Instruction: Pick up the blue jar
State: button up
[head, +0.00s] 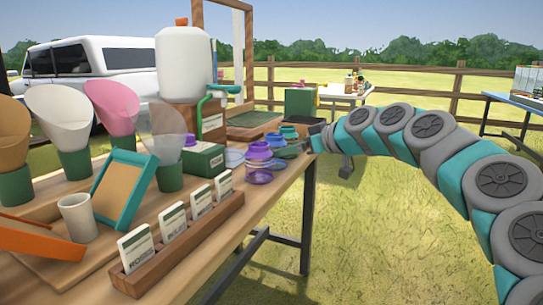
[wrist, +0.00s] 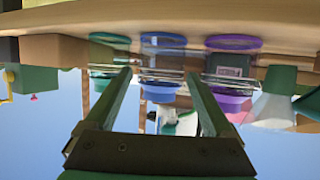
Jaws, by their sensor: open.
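The blue jar (wrist: 163,61) is a clear jar with a blue lid. It appears upside down in the wrist view, between a green-lidded jar (wrist: 108,55) and a purple-lidded jar (wrist: 230,65). In the head view the blue jar (head: 275,143) stands near the table's right edge, beyond the purple jar (head: 258,163). My gripper (wrist: 160,76) is open, its two fingers pointing at the blue jar, one to each side of it in the picture. Whether they touch it I cannot tell. In the head view my gripper (head: 310,142) is at the table edge, right of the jars.
The wooden table (head: 262,205) also holds a card rack (head: 190,240), a dark green box (head: 203,160), a white dispenser (head: 184,62) and flower cones. Neighbouring jars stand close on both sides of the blue one. Grass right of the table is open.

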jog(key=shift+f+p+x, duration=0.15)
jog(key=shift+x, duration=1.35)
jog(key=shift+f+p+x, duration=0.15)
jog(key=shift+x, duration=1.4)
jog(key=shift+s, duration=0.2)
jog(key=c, duration=1.2)
